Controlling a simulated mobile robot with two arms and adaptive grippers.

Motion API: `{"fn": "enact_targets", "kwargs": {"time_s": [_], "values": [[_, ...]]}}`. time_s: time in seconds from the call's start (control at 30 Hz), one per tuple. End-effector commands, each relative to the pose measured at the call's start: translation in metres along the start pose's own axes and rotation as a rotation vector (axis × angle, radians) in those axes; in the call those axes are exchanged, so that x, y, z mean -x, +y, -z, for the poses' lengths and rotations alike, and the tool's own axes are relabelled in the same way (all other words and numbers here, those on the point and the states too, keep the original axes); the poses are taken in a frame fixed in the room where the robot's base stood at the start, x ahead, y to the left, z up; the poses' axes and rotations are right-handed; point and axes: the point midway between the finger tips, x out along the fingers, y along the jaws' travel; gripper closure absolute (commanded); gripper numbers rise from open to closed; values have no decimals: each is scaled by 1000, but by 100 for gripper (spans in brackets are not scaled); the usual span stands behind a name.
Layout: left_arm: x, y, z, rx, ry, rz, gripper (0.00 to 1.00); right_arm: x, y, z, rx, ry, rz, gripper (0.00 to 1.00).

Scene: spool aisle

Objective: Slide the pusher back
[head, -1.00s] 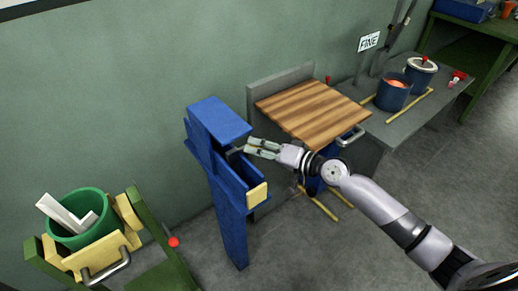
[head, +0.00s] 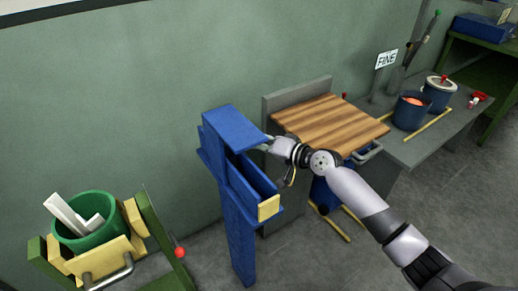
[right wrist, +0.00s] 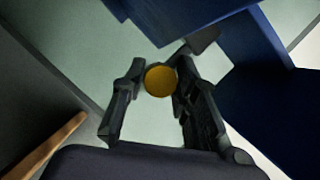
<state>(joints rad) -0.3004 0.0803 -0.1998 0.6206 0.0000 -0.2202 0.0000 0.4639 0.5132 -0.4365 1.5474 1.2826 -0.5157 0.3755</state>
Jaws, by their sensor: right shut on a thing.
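A blue stand (head: 236,225) on a tall post carries a hooded top and an open trough with a cream block (head: 268,207) at its front end. My right gripper (head: 268,146) is at the right edge of the hood, above the back part of the trough. In the right wrist view, my right gripper (right wrist: 160,72) has its two fingers on either side of a round yellow knob (right wrist: 160,81) and is shut on it. The knob may belong to the pusher; the pusher's body is not clear in either view. My left gripper is not in view.
A wooden board (head: 330,122) lies on a grey bench right of the stand. Blue pots (head: 411,111) stand farther right. A green bucket (head: 85,222) sits in a yellow and green holder at the left. A red-tipped lever (head: 180,252) rises between holder and stand.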

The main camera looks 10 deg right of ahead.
Motion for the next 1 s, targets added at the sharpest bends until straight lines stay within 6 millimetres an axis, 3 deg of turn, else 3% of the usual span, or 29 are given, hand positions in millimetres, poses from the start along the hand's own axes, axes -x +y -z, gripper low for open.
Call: {"fn": "enact_targets", "kwargs": {"time_s": [0.13,0.17,0.47,0.8,1.0], "values": [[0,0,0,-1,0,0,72,1,1,0,0,-2,-3,100],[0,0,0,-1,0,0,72,1,1,0,0,-2,-3,72],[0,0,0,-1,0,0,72,1,0,0,0,-1,-1,52],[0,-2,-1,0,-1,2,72,4,0,0,1,-1,-1,52],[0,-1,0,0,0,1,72,33,1,-1,4,-2,-4,52]]}}
